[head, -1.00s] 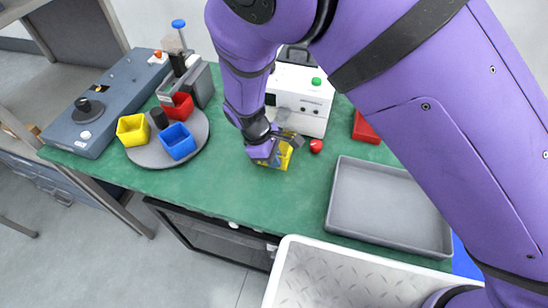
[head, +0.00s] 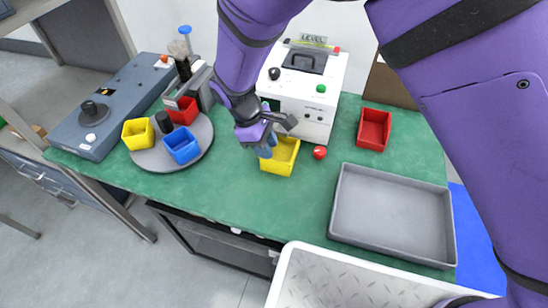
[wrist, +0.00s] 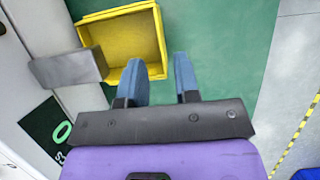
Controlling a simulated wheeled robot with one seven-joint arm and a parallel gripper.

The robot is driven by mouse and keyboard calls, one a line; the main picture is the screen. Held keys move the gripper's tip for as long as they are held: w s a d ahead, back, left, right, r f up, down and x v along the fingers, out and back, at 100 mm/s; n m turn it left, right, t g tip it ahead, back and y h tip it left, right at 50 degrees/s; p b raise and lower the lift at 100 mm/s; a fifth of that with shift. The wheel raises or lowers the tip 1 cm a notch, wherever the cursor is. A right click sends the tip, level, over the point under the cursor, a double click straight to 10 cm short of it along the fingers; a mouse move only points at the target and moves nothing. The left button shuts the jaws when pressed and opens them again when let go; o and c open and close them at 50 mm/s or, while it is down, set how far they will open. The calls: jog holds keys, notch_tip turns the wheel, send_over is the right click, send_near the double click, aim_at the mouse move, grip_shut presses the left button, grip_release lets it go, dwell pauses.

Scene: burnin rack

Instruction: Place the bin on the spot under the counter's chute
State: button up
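The yellow bin (head: 284,157) stands empty on the green table at the front of the white counter (head: 314,88). It also shows in the wrist view (wrist: 125,22). A grey block, seemingly the chute (wrist: 68,68), juts from the counter and overlaps the bin's near left corner in the wrist view. My gripper (head: 266,150) is at the bin's left side in the head view. In the wrist view its two blue fingers (wrist: 162,78) are apart, with the bin's right wall ending between them; contact cannot be told. The spot under the bin is hidden.
A red knob (head: 320,152) is close right of the bin. A red bin (head: 374,130) and a grey tray (head: 340,212) are farther right. A round turntable (head: 150,160) with yellow, blue and red bins stands left. Green table is clear in front.

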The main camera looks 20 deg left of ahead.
jog(key=shift+v, duration=2.25)
jog(key=w+d+r+m+y, duration=0.2)
jog(key=w+d+r+m, duration=0.15)
jog(key=d+r, duration=0.9)
jog(key=w+d+r+m+y, duration=0.25)
jog(key=d+r+m, duration=0.25)
jog(key=d+r, duration=0.75)
jog(key=s+d+r+m+t, duration=0.1)
jog(key=s+d+r+m, duration=0.15)
jog(key=d, duration=0.55)
jog(key=s+d+r+m+t, duration=0.2)
jog(key=s+d, duration=0.2)
jog(key=d, duration=0.3)
jog(key=s+d+m+t, duration=0.2)
jog(key=s+d+m, duration=0.3)
jog(key=s+d, duration=0.3)
jog(key=s, duration=0.2)
jog(key=shift+s+r, duration=0.35)
jog(key=shift+o, duration=0.5)
jog(key=shift+d, duration=0.1)
